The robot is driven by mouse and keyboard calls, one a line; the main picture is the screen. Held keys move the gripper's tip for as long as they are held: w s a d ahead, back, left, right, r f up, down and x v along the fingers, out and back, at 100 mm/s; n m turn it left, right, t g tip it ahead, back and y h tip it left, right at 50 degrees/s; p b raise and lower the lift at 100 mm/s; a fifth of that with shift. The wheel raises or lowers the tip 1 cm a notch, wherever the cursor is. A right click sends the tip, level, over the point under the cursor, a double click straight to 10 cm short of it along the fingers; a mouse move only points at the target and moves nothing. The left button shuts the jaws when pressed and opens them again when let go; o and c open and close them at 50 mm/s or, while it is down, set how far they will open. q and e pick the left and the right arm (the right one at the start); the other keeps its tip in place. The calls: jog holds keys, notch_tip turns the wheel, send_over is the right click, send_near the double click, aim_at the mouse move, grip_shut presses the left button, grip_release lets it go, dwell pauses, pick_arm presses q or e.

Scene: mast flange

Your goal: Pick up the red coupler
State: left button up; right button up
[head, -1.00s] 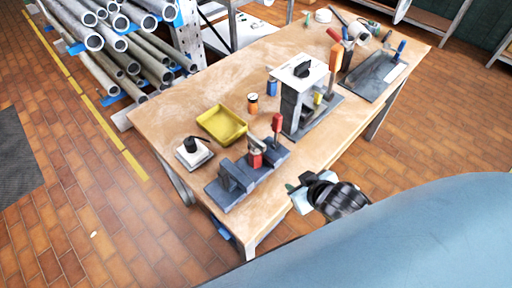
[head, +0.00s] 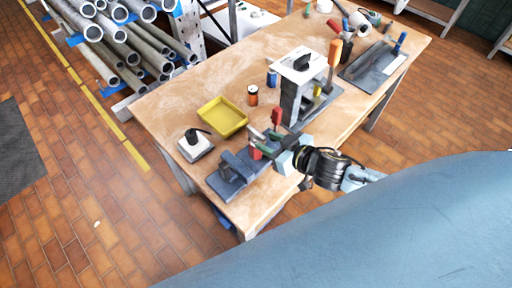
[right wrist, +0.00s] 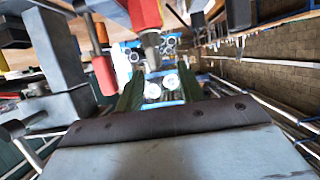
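The red coupler (head: 256,153) sits low at the grey clamp fixture (head: 232,176) on the workbench, partly hidden by my right gripper. My right gripper (head: 263,140) reaches in from the right, with its fingers close to the coupler. In the right wrist view, its two dark green fingers (right wrist: 158,82) stand apart with a gap between them. A red part with a grey end (right wrist: 146,14), probably the coupler, shows at the top there, just beyond the fingertips. I cannot tell whether they touch. My left gripper is not in view.
A red-handled lever (head: 277,116) stands beside the coupler, close to my right gripper. A yellow tray (head: 222,117), an orange-and-black can (head: 253,96) and a white block with a black knob (head: 196,145) lie left. A grey press stand (head: 292,98) rises behind.

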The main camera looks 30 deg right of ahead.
aim_at(256, 134)
jog(key=x, duration=0.5)
jog(key=shift+w+d+f+p, duration=0.2)
jog(key=shift+w+d+p, duration=0.1)
jog(key=shift+w, duration=0.1)
jog(key=shift+w+a+f, duration=0.25)
jog(key=shift+w, duration=0.15)
grip_shut()
jog(key=shift+r, duration=0.1)
dwell(0.8)
